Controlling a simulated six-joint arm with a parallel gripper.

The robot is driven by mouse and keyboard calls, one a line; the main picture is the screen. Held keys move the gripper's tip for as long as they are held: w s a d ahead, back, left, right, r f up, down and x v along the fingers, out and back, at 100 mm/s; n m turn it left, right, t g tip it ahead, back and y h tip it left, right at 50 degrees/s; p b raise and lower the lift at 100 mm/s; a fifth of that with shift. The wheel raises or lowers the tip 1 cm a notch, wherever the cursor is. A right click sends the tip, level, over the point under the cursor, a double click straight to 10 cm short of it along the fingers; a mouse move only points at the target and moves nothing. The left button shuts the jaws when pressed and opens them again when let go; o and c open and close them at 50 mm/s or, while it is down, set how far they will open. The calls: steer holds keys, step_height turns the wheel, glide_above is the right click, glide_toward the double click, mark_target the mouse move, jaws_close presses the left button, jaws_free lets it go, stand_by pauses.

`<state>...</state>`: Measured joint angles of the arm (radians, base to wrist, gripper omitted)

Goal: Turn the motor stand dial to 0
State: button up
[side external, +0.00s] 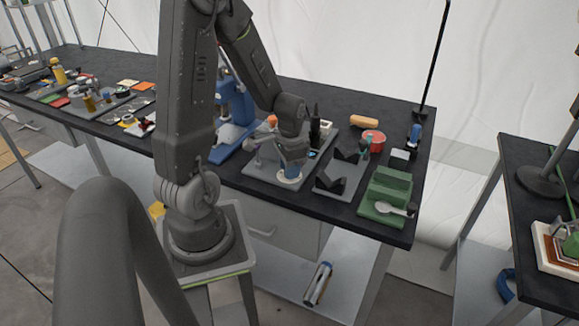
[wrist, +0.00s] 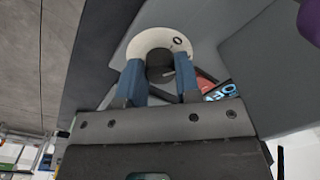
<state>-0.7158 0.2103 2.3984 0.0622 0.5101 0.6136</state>
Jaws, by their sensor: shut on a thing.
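The motor stand (side external: 258,176) is a grey plate on the dark bench, with a round white dial (side external: 289,180) at its near edge. In the wrist view the white dial ring (wrist: 146,42) surrounds a dark knob (wrist: 159,66), and a small dark round mark, like a 0, shows on the ring at upper right. My gripper (side external: 291,167) points down over the dial. Its blue fingers (wrist: 162,77) are shut on the knob, one on each side. The knob's lower part and the near part of the ring are hidden by the fingers. I cannot tell the dial's setting.
A lit display (wrist: 217,91), partly cut off, is beside the fingers. A grey V-shaped block (side external: 342,176), a red round container (side external: 373,140) and a green stepped block (side external: 388,190) stand to the right. A blue stand (side external: 236,110) is behind my arm.

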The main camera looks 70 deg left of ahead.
steer(key=shift+n, duration=3)
steer(key=o, duration=0.9)
steer(key=r, duration=1.4)
steer(key=shift+w+d, duration=0.15)
steer(key=shift+d, duration=0.1)
steer(key=s+d+r+m+t, duration=0.1)
steer(key=d+r+m+t, duration=0.1)
steer(key=d, duration=0.4)
steer(key=s+d+r+m+t, duration=0.1)
steer(key=d+r+m, duration=0.1)
steer(key=d, duration=0.5)
steer(key=s+d+r+m+t, duration=0.2)
steer(key=d, duration=0.4)
steer(key=shift+s+d+m+t, duration=0.1)
steer(key=shift+d+m+t, duration=0.2)
steer(key=shift+d, duration=0.05)
